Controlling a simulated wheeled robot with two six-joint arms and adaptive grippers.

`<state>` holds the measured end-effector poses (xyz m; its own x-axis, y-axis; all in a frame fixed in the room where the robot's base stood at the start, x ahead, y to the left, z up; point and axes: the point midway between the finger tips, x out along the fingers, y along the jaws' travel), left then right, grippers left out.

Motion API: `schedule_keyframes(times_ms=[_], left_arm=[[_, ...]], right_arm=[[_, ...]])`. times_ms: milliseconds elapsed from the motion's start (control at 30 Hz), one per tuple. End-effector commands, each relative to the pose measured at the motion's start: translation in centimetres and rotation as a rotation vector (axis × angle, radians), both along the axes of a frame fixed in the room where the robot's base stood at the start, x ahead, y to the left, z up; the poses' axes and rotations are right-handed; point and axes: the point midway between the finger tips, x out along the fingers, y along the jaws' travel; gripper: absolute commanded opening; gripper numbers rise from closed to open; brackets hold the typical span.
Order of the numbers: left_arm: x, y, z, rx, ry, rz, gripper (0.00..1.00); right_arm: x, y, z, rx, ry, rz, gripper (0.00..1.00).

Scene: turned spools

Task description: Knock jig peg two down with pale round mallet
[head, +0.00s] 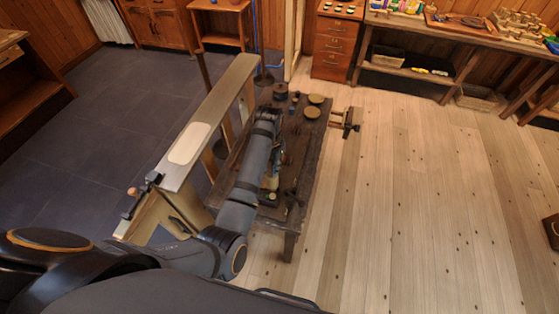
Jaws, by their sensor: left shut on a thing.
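My left arm reaches over the dark wooden workbench (308,150) in the middle of the head view. My left gripper (281,158) is low over the bench top, partly hidden by its own arm. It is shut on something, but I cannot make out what. A small pale yellowish piece (271,183) shows just below it; I cannot tell whether it is part of the mallet. The jig and its pegs cannot be told apart among the small dark things there. My right gripper is not in view.
Round tan discs (312,112) and a dark spool (280,91) stand at the bench's far end. A long wooden beam (215,105) with a pale pad runs along its left side. A vise (347,122) juts out right.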

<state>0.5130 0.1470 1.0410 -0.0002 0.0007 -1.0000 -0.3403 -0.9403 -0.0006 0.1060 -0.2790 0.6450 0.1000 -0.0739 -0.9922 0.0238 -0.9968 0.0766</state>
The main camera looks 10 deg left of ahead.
Motion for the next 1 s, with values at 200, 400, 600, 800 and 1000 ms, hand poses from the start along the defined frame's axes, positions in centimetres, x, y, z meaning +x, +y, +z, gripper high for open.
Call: schedule_keyframes(times_ms=[200, 400, 600, 800, 1000], left_arm=[[0.0, -0.3, 0.1, -0.006, -0.001, -0.002, 0.00], [0.1, 0.0, 0.1, -0.004, -0.001, -0.001, 0.00], [0.3, 5.3, 0.8, 0.003, -0.002, 0.004, 0.00], [0.2, 7.4, 1.4, -0.002, -0.002, -0.001, 0.00], [0.2, 7.3, 0.3, -0.002, 0.001, -0.001, 0.00]], right_arm=[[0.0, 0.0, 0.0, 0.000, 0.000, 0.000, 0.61], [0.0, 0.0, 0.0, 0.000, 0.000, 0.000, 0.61], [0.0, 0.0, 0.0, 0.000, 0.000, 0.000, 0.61], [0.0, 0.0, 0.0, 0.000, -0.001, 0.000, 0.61], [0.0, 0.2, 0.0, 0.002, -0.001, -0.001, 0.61]])
